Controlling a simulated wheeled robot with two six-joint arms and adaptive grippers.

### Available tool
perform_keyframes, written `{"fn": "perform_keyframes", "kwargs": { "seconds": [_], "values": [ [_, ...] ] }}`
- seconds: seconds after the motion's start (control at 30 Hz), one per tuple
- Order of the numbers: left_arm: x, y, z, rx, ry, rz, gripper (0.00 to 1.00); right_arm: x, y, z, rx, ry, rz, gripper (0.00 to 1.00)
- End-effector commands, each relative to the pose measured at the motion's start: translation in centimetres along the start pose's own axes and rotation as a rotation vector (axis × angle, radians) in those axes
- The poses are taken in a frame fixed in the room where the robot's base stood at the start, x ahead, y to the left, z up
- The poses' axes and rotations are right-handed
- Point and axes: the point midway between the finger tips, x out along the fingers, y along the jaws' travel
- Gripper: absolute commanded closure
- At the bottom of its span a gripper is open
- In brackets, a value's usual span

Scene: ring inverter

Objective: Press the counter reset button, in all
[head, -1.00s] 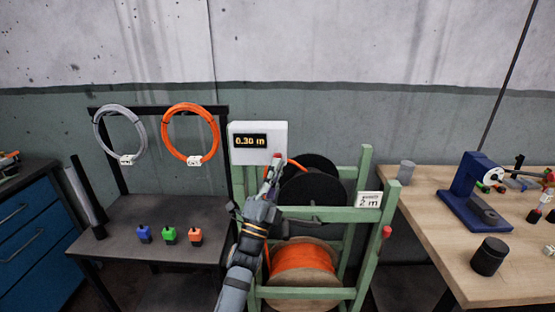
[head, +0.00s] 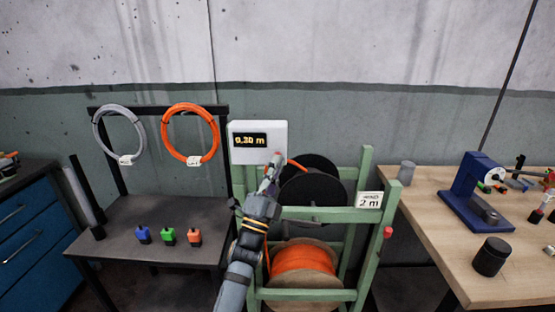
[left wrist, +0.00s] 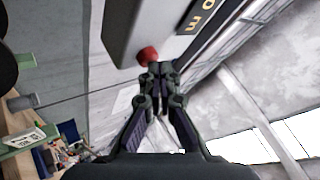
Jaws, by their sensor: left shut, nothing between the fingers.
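The counter (head: 272,129) is a white box on the green reel rack, with a lit display (head: 250,141) that reads about 0.30 m. Its red reset button (head: 279,157) is at the box's lower right, just above my left gripper's tips, and partly covered by them. In the left wrist view the red button (left wrist: 148,56) stands out from the counter's face, close to the fingertips. My left gripper (head: 272,170) is shut and empty; its tips also show in the left wrist view (left wrist: 160,70). I cannot tell whether they touch the button. My right gripper is not in view.
The green rack (head: 320,214) holds a black reel (head: 312,188) and an orange cable reel (head: 303,262) below the counter. A dark table (head: 130,225) with coloured blocks is at left. A wooden bench (head: 440,220) with a blue device (head: 470,195) is at right.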

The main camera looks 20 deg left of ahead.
Motion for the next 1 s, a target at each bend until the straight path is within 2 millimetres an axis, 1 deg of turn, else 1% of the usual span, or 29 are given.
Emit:
{"fn": "perform_keyframes", "kwargs": {
  "seconds": [0.43,0.7,0.87,1.0],
  "values": [
    [0.34,0.35,0.3,0.0,0.0,0.001,1.0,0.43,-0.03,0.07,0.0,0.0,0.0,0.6],
    [0.37,0.3,0.29,0.0,-0.001,0.001,1.0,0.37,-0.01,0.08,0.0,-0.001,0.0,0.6],
    [0.16,0.06,0.09,0.0,-0.001,0.002,1.0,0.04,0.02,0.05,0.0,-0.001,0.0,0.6],
    [-0.37,-0.36,-0.29,-0.001,-0.002,0.003,1.0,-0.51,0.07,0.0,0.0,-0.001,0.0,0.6]
  ]
}}
